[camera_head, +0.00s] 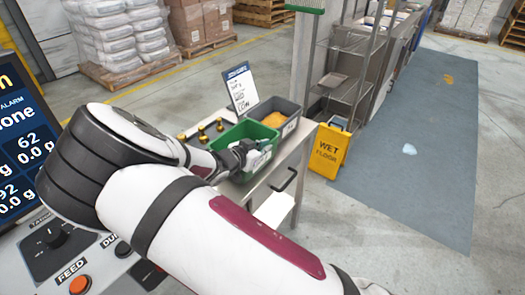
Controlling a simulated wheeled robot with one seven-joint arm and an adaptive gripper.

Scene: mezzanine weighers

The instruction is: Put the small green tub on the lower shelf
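My arm and the dark gripper body cover part of the tub. The fingers are too small and dark to tell whether they are open, shut or touching the tub. A wire rack (345,90) with shelves stands behind the bench. A pale flat surface (274,209) shows low beside the bench; I cannot tell which is the lower shelf.
A grey tub (290,124) with orange contents stands right behind the green one. A sign (241,90) and several brass weights (203,131) are on the bench. A yellow wet-floor sign (329,151) stands to the right. A control panel (60,250) is at left front. The blue mat (415,150) is mostly clear.

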